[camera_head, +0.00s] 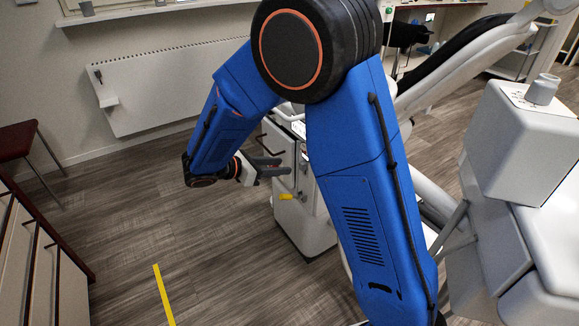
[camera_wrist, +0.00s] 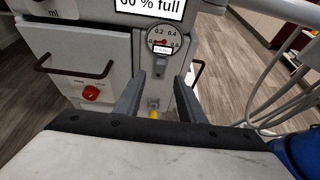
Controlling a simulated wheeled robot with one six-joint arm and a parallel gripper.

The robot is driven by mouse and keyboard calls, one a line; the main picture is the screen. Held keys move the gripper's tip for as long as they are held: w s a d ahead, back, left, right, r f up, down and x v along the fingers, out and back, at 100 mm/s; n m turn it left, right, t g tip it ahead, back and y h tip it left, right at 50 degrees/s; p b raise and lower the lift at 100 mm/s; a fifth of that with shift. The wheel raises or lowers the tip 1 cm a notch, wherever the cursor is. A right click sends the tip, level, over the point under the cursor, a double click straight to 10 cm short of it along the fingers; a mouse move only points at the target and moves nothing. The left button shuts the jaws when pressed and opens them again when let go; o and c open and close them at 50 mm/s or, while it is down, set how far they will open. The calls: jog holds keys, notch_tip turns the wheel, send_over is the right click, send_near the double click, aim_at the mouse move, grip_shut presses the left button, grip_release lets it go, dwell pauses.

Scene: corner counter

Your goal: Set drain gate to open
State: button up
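A small yellow handle (camera_head: 286,196) sticks out low on the front of a white cabinet unit (camera_head: 305,226). It may be the drain gate's handle; no label naming it can be read. In the wrist view the yellow part (camera_wrist: 154,115) shows between my fingers, partly hidden by the gripper body, below a grey metal fitting. My gripper (camera_head: 284,166) is open and empty in front of the cabinet, above the yellow handle in the head view. Its two grey fingers (camera_wrist: 160,82) are spread apart in the wrist view. I cannot tell which setting the handle is in.
The cabinet front carries a round gauge (camera_wrist: 160,40), a "60 % full" sign (camera_wrist: 150,7), a red knob (camera_wrist: 91,93) and a dark drawer handle (camera_wrist: 75,72). Hoses (camera_wrist: 270,95) hang at right. The floor (camera_head: 190,250) left of the cabinet is clear except for yellow tape (camera_head: 164,295).

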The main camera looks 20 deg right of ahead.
jog(key=v, duration=0.9)
jog(key=shift+a, duration=0.2)
jog(key=shift+s+r, duration=0.1)
jog(key=shift+r, duration=0.05)
